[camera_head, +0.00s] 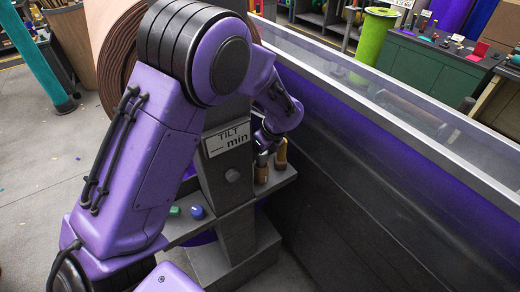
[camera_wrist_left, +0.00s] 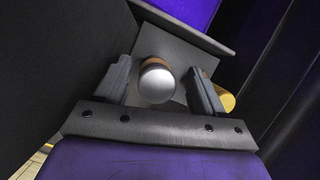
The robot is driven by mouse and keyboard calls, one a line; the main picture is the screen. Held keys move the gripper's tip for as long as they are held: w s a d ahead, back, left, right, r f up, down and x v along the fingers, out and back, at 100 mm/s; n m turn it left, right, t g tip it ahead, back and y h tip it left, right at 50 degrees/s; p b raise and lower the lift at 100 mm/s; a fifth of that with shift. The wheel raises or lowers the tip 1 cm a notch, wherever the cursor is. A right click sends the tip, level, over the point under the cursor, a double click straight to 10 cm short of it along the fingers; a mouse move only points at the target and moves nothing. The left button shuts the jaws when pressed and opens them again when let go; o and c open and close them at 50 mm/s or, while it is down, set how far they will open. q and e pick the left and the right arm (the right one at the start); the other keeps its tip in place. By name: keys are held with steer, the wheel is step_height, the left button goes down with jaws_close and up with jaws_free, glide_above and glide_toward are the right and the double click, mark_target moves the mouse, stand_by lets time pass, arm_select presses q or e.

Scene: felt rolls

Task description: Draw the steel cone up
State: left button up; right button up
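In the left wrist view a rounded silver piece, which looks like the steel cone's top (camera_wrist_left: 156,84), sits between my fingers with a brown band behind it. My left gripper (camera_wrist_left: 158,70) is open around it, with a gap on each side. In the head view the left gripper (camera_head: 266,138) points down over a small brown piece (camera_head: 262,174) on a grey shelf (camera_head: 285,183). The silver top cannot be made out there, where the gripper covers it. My right gripper is not in view.
A yellow-gold piece (camera_head: 281,154) stands close beside the gripper; it also shows in the wrist view (camera_wrist_left: 226,98). A grey post with a "TILT min" sign (camera_head: 228,139) rises in front. Blue (camera_head: 197,212) and green (camera_head: 174,211) pieces lie on the shelf.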

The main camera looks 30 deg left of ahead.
arm_select(q)
steer(key=b+v, duration=0.2)
steer(key=v, duration=0.8)
steer(key=shift+r, duration=0.25)
steer(key=shift+d, duration=0.1)
